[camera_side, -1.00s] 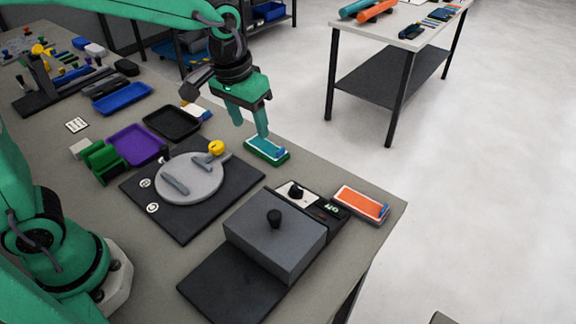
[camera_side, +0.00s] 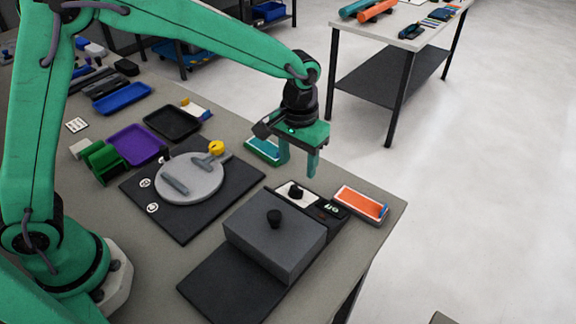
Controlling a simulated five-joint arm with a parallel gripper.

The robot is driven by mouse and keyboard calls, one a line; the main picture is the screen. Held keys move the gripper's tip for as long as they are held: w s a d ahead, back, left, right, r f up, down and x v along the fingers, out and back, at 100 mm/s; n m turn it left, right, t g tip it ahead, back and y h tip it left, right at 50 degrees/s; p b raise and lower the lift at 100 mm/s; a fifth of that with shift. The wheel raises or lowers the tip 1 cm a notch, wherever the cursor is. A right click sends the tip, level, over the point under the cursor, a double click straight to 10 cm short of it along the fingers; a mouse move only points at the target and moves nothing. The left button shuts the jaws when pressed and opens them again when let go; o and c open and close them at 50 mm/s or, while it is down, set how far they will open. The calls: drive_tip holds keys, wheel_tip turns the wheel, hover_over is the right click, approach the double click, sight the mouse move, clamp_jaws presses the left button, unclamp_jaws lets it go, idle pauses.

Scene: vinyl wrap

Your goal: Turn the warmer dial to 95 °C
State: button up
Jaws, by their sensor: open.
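The warmer (camera_side: 276,243) is a grey box with a black knob on its lid, standing on a dark base near the front right of the bench. The digits are too small to read. My gripper (camera_side: 298,165) points down with its fingers apart and empty. It appears above and a little behind the dial, not touching it.
An orange-topped tray (camera_side: 361,204) lies right of the control strip. A teal-topped tray (camera_side: 264,151) is partly behind my gripper. Purple (camera_side: 137,145) and black trays lie farther back.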

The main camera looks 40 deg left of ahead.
sight(296, 187)
drive_tip(key=shift+f, duration=3.8)
drive_tip(key=c, duration=1)
drive_tip(key=shift+o, duration=0.2)
drive_tip(key=shift+m, duration=0.4)
drive_tip(key=shift+a+m, duration=0.1)
drive_tip(key=shift+m, duration=0.2)
